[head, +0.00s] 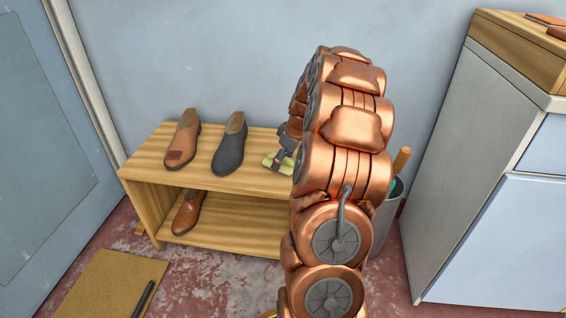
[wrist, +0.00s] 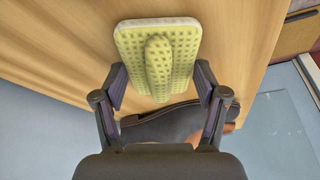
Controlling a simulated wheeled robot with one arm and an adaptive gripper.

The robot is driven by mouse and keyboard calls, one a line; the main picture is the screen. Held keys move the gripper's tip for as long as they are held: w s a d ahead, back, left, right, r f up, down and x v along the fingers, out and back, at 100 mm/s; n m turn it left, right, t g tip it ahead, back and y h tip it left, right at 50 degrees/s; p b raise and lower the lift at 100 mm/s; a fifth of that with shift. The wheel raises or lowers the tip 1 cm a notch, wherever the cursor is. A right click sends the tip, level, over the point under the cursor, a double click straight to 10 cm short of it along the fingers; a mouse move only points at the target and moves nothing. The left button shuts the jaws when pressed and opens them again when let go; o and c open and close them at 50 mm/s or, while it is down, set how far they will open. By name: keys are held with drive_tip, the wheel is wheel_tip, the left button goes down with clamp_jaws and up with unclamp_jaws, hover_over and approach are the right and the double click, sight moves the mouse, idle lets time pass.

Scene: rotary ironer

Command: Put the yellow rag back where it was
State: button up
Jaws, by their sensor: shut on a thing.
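The yellow rag (wrist: 158,50) is a waffle-textured pad with a raised ridge along its middle. In the head view the rag (head: 275,165) shows at the right part of the wooden bench's top (head: 207,170), beside the dark grey shoe. My gripper (head: 284,153) is partly hidden behind my arm there. I cannot tell whether the rag touches the bench top.
A tan shoe (head: 183,140) and a dark grey shoe (head: 230,145) stand on the bench. A brown shoe (head: 188,213) is on its lower shelf. A bin (head: 386,222) stands right of my arm, near a pale cabinet (head: 495,215). A mat (head: 100,285) lies on the floor.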

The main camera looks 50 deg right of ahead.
drive_tip(key=shift+f, duration=0.1)
drive_tip(key=o, duration=1)
drive_tip(key=shift+p+v, duration=2)
drive_tip(key=shift+v, duration=4.15)
